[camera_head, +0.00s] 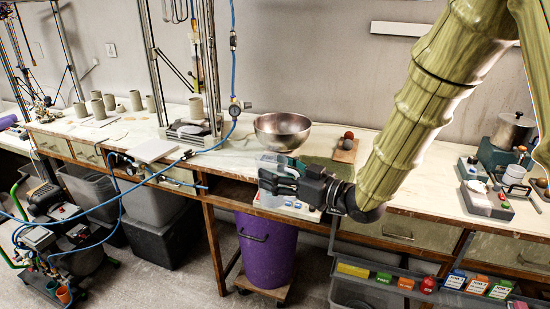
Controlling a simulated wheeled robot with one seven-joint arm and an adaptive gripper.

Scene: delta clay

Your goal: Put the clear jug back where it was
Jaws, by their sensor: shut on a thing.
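My gripper (272,184) is at the front edge of the workbench, pointing left, with its dark fingers shut. A clear, pale container, which looks like the clear jug (269,160), shows just above and behind the fingers. My fingers appear closed on it, but they hide much of its body. I cannot tell whether its base touches the bench.
A metal bowl (282,131) stands behind my gripper. A pale item with blue and red parts (290,207) shows below my gripper. A purple bin (266,248) stands under the workbench (240,158).

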